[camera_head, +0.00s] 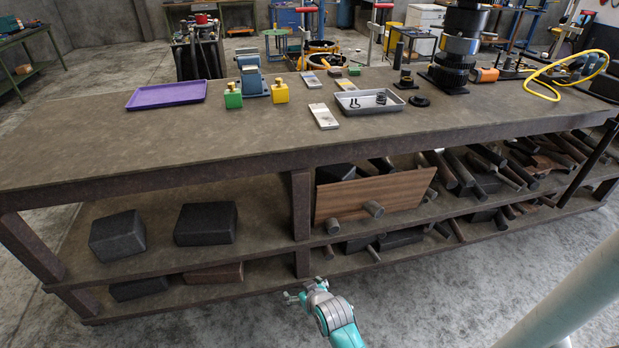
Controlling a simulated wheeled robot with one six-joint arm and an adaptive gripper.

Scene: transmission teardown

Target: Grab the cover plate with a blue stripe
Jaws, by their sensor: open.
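Three small pale flat plates lie on the workbench top: one near the middle (323,117), one behind it to the left (311,80), and one behind it to the right (346,84). They look like cover plates with coloured markings, but the markings are too small for me to tell for sure which stripe is blue. My gripper (291,298) is open and empty. It is low in front of the bench, near the lower shelf's edge, well below the bench top and apart from the plates.
The workbench (200,145) has a thick front edge above my gripper. A grey tray (369,102) with small parts stands right of the nearest plate. A purple tray (167,95), green block (233,97) and yellow block (280,92) stand left. The front left top is clear.

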